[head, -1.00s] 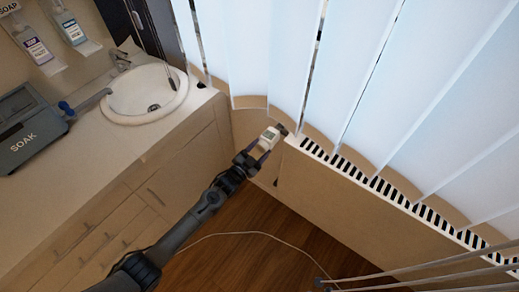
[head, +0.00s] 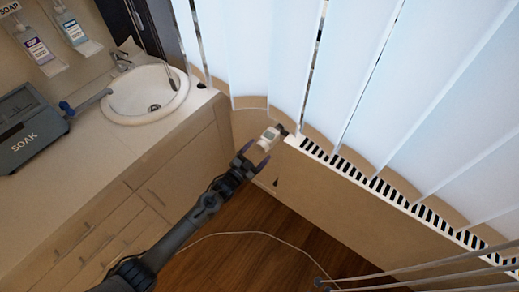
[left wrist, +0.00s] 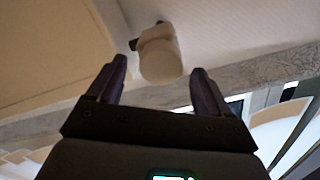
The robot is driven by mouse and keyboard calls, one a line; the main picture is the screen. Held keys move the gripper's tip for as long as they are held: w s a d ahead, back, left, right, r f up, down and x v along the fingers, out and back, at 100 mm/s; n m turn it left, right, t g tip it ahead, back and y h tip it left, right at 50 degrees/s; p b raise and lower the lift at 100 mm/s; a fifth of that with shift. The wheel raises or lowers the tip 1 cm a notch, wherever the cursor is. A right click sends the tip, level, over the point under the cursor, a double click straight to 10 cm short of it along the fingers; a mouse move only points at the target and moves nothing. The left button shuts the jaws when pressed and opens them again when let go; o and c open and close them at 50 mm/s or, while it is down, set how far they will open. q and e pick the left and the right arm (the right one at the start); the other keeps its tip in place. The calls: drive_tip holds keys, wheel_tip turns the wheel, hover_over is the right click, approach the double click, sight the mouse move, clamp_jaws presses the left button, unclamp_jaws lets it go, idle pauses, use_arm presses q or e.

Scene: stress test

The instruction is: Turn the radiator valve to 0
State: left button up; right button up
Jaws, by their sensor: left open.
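The radiator valve (head: 268,137) is a white thermostat head with a small grey display, at the left end of the radiator (head: 350,205). Its reading is too small to make out. My left gripper (head: 254,156) is open and empty, just short of the valve on its lower-left side. In the left wrist view the valve (left wrist: 160,58) is a pale rounded knob between and beyond the two dark fingertips (left wrist: 159,70). The fingers do not appear to touch it. My right gripper is in neither view.
White vertical blinds (head: 350,60) hang just behind the radiator. A counter (head: 90,165) with a sink (head: 130,105) and a grey SOAK box (head: 30,130) stands at left. A pale cable (head: 235,233) lies on the wooden floor. Thin rods (head: 420,268) cross the lower right.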

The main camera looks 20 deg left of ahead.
use_arm(q)
drive_tip(key=p+v, duration=0.1)
drive_tip(key=v, duration=0.8)
drive_tip(key=shift+s+f, duration=0.1)
drive_tip(key=shift+s, duration=0.05)
drive_tip(key=s+d+f+n+g+y, duration=0.15)
drive_tip(key=s+d, duration=0.25)
drive_tip(key=s, duration=0.6)
drive_tip(key=s+a+r+n+g+y, duration=0.1)
drive_tip(key=s+r+n+g, duration=0.25)
drive_tip(key=s+g, duration=0.4)
drive_tip(key=s+a+r+n+g+y, duration=0.2)
drive_tip(key=s+r+g, duration=0.25)
drive_tip(key=s, duration=0.65)
wheel_tip(320, 180, up, 29)
drive_tip(key=p, duration=3)
drive_tip(key=shift+w+d, duration=0.15)
drive_tip(key=shift+w, duration=0.05)
drive_tip(key=shift+r, duration=0.1)
